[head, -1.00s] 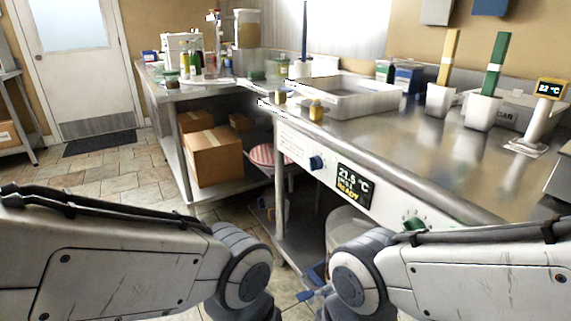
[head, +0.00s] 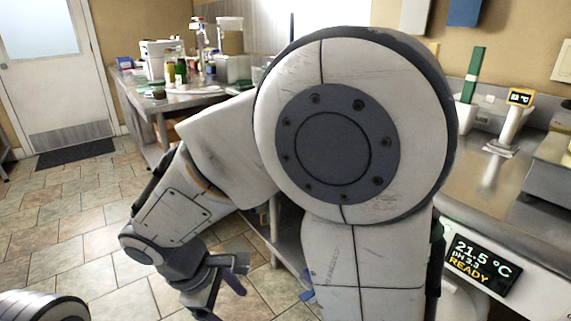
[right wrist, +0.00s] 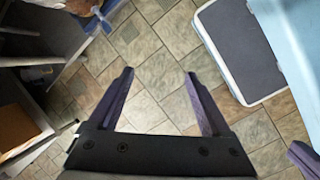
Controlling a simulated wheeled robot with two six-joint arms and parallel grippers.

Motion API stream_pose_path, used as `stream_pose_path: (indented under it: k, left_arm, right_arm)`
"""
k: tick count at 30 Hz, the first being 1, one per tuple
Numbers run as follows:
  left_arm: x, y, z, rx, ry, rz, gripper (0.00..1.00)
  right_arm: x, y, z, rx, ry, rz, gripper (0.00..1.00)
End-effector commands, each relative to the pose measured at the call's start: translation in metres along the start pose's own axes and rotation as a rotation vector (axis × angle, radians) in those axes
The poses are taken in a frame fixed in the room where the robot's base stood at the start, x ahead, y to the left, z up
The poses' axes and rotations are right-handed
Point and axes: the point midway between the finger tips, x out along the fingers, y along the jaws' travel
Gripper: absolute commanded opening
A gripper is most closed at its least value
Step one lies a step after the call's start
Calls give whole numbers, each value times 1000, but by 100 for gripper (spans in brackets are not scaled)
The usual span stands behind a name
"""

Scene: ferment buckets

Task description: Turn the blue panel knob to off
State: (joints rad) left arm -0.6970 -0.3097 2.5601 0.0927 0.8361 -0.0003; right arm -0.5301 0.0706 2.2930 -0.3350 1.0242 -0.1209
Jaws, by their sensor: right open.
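The blue panel knob does not show now; my right arm covers much of the head view, including the panel left of the display. The panel display (head: 478,266) reads 21.5 °C, pH 3.3, READY. My right gripper (head: 238,274) hangs over the tiled floor at lower centre, left of the bench. In the right wrist view its two fingers (right wrist: 158,88) are spread apart, with only floor tiles between them. My left gripper is out of view; only a piece of my left arm shows at the bottom left corner.
The steel bench top (head: 470,185) runs along the right, with a sensor stand (head: 508,125) on it. A far table (head: 185,100) holds bottles and containers. Tiled floor (head: 60,220) is open at left. Shelves and a brown box (right wrist: 18,125) show at the wrist view's left.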

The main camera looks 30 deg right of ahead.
Motion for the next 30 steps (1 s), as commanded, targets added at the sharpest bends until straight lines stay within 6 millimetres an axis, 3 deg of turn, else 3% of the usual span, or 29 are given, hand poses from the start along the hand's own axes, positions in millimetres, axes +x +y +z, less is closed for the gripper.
stream_pose_path:
  k: [1, 9, 12, 15, 21, 30]
  left_arm:
    - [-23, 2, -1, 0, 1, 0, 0]
    - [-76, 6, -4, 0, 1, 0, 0]
    - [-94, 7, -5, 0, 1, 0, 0]
    - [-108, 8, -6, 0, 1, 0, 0]
    - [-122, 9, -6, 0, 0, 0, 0]
    - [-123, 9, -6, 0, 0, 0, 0]
  right_arm:
    - [-8, 36, 2, -46, -98, 51, 82]
    - [3, 210, 13, -327, -595, 307, 82]
    - [12, 265, 18, -427, -770, 378, 82]
    - [23, 306, 23, -510, -917, 434, 82]
    - [40, 348, 27, -611, -1092, 505, 82]
    - [54, 372, 43, -634, -1132, 522, 82]
